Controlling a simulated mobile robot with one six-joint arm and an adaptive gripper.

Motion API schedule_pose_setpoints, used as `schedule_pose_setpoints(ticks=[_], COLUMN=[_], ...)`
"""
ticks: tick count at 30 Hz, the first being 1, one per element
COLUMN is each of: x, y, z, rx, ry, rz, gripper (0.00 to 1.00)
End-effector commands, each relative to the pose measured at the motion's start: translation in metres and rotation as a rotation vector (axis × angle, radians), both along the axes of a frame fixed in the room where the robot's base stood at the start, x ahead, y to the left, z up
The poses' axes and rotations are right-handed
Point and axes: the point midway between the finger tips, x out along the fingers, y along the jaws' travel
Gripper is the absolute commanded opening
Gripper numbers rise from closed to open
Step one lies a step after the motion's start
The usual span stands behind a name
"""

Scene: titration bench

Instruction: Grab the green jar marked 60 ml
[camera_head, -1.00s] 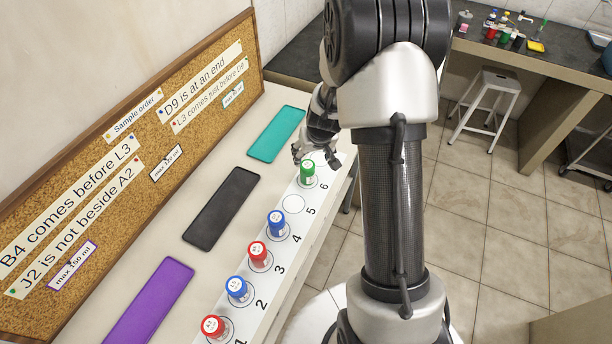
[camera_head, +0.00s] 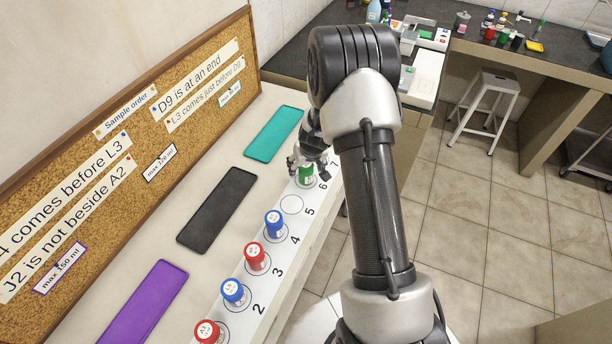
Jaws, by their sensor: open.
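The green jar (camera_head: 306,174) stands upright on circle 6 at the far end of the white numbered strip (camera_head: 287,235); its label is too small to read. My gripper (camera_head: 306,166) is open, with its fingers down at the jar's top and partly hiding it. I cannot tell whether the fingers touch the jar.
On the strip, a blue jar (camera_head: 273,223) stands at 4, a red jar (camera_head: 255,257) at 3, a blue jar (camera_head: 233,291) at 2 and a red jar (camera_head: 207,331) at the near end. Circle 5 is empty. Teal (camera_head: 274,133), black (camera_head: 217,210) and purple (camera_head: 144,303) trays lie to the left, by the corkboard (camera_head: 140,150).

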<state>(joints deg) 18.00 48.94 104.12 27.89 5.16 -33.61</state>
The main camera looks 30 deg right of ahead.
Motion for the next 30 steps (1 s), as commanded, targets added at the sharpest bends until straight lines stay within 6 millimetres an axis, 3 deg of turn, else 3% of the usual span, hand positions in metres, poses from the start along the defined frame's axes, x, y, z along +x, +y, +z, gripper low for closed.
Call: schedule_pose_setpoints(ticks=[4,24,30], x=[0.0,-0.0002,0.0], y=[0.0,0.0,0.0], z=[0.0009,0.0009,0.0011], rx=[0.0,0.0,0.0], ry=[0.0,0.0,0.0], rz=[0.0,0.0,0.001], gripper=[0.62,0.17,0.16])
